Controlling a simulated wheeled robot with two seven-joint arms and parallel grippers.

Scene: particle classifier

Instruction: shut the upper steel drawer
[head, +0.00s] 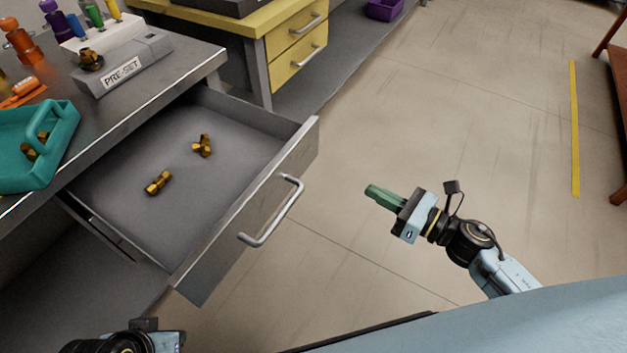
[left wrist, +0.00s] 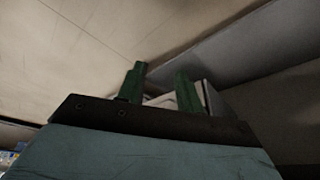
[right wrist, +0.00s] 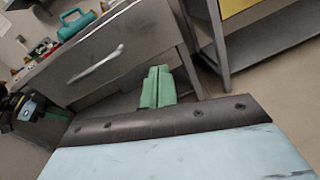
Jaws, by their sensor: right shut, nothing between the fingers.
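The upper steel drawer (head: 200,280) is pulled far out of the grey bench. Its bar handle (head: 290,215) is on the front panel and also shows in the right wrist view (right wrist: 95,67). Two brass-coloured pieces (head: 158,183) (head: 203,145) lie on the drawer floor. My right gripper (head: 380,194) is shut and empty, over open floor to the right of the handle and apart from it. My left gripper (left wrist: 160,80) has its green fingers apart in the left wrist view; a pale shape shows between them. In the head view its fingers are hidden.
A teal carrier (head: 50,165), a grey PRE-SET block (head: 122,75) and coloured pegs stand on the bench top (head: 180,72). A yellow-drawer cabinet (head: 297,45) stands behind. The floor (head: 420,120) right of the drawer is clear.

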